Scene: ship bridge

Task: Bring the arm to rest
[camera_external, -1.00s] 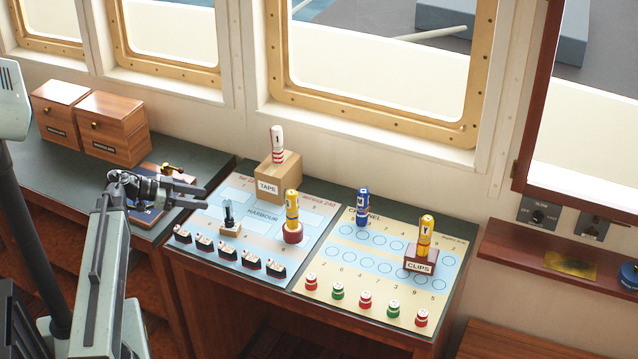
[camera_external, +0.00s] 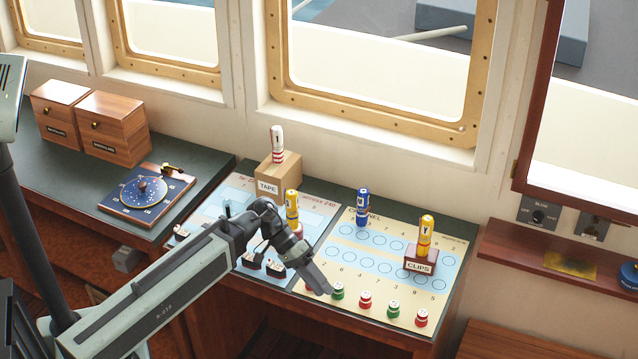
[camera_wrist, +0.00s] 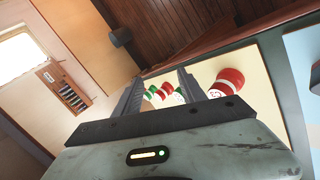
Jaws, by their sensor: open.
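My arm (camera_external: 160,300) reaches across the picture from the lower left. My gripper (camera_external: 318,282) hangs above the front edge of the chart desk, near the left end of the row of red and green buoys, and partly hides that row. In the wrist view my gripper's two fingers (camera_wrist: 158,93) stand apart with nothing held. Beyond them several red, green and white buoys (camera_wrist: 160,94) show, and a larger red and white buoy (camera_wrist: 228,83) is just right of the right finger.
The TAPE box (camera_external: 277,172) with a red and white marker stands at the back. A yellow marker (camera_external: 292,205), a blue marker (camera_external: 362,203) and the CLIPS block (camera_external: 420,259) with a yellow marker stand on the charts. A round dial board (camera_external: 145,194) and two wooden boxes (camera_external: 112,128) are at left.

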